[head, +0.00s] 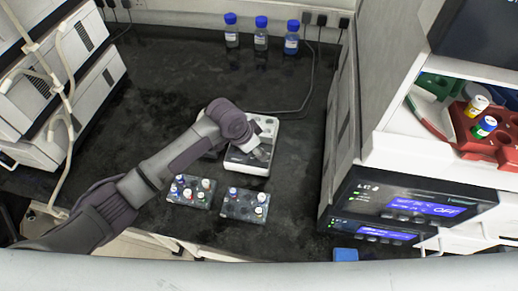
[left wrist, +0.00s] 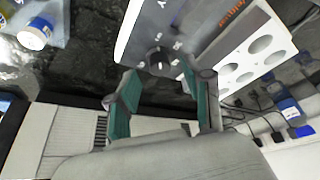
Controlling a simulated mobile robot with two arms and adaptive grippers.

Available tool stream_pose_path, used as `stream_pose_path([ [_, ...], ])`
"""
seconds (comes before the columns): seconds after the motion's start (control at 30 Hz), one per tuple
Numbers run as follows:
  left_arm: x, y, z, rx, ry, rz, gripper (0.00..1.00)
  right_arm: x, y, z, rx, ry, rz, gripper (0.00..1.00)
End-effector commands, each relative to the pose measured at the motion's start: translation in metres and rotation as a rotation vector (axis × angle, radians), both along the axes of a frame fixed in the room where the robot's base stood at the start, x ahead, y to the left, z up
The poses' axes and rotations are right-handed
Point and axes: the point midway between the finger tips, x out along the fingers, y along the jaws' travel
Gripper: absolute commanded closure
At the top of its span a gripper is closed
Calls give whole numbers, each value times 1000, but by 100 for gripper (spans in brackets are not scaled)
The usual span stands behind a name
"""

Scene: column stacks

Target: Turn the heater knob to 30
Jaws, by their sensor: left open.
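The heater (head: 248,163) is a white box on the dark bench, in the middle of the head view. In the left wrist view, the heater (left wrist: 140,35) shows a grey front panel with a round dark knob (left wrist: 158,59) and white marks around it. My left gripper (head: 262,153) is over the heater in the head view and covers part of it. In the left wrist view, my left gripper (left wrist: 159,78) is open, its teal-padded fingers on either side of the knob's lower edge. I cannot tell whether they touch it. The knob's exact setting is unreadable.
Two small vial racks (head: 190,191) (head: 244,205) stand in front of the heater. Three blue-capped bottles (head: 261,34) stand at the back. White instruments (head: 75,100) are at the left, and a tall machine with blue displays (head: 425,207) is at the right. Bare bench lies right of the heater.

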Motion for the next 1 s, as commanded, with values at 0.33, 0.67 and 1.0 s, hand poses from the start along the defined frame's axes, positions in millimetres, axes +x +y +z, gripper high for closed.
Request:
stream_pose_path([
  [0.33, 5, -7, -21, -1, -1, 0, 49, 4, 5, 1, 7, -7, 1, 60],
  [0.67, 5, -7, -21, -1, 0, 1, 73, 3, 5, 1, 6, -6, 1, 60],
  [1.0, 5, -7, -21, -1, -1, -1, 100, 1, 4, 1, 6, -3, 1, 60],
])
